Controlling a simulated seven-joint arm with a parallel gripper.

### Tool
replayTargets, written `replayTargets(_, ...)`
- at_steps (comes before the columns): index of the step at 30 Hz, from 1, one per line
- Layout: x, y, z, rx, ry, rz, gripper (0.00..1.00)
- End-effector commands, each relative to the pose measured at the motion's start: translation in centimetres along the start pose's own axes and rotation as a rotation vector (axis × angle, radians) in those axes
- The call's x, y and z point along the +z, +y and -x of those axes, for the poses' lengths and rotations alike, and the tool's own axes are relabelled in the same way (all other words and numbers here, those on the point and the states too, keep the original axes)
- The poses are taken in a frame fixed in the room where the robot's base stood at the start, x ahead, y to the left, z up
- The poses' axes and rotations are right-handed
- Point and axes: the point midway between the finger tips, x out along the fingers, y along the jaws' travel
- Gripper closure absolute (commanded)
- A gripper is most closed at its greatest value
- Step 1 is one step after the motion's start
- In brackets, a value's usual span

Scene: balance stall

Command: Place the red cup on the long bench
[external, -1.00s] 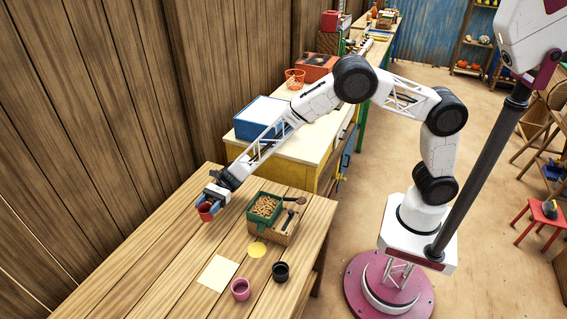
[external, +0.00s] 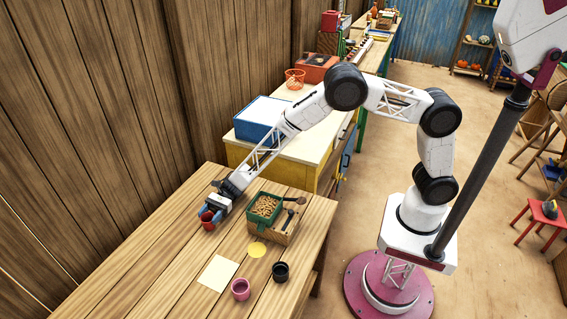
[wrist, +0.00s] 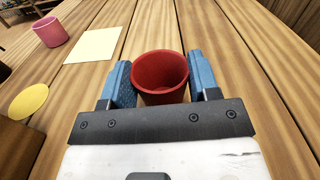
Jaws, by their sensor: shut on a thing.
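The red cup (external: 208,225) is upright at the far end of the long wooden bench (external: 150,270), left of the green box. My gripper (external: 210,215) is shut on it. In the wrist view the red cup (wrist: 160,75) sits between my two blue fingers (wrist: 160,85), its open mouth facing up. The cup's base is at or very near the bench top; I cannot tell whether it touches.
A green box of brown pieces (external: 265,207) and a wooden tray (external: 285,238) stand right of the cup. A yellow disc (external: 257,249), a pale sheet (external: 217,273), a pink cup (external: 240,289) and a black cup (external: 280,271) lie nearer. The bench's left side is clear.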

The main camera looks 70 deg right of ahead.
Motion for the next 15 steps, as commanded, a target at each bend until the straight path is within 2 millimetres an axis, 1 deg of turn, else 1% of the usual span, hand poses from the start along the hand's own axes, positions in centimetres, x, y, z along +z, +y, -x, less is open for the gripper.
replayTargets(13,-0.33,0.01,-0.01,0.000,0.000,0.000,0.68)
replayTargets(14,-0.28,0.00,-0.01,0.000,0.000,0.000,0.40)
replayTargets(15,-0.27,0.00,-0.01,0.000,0.000,0.000,0.34)
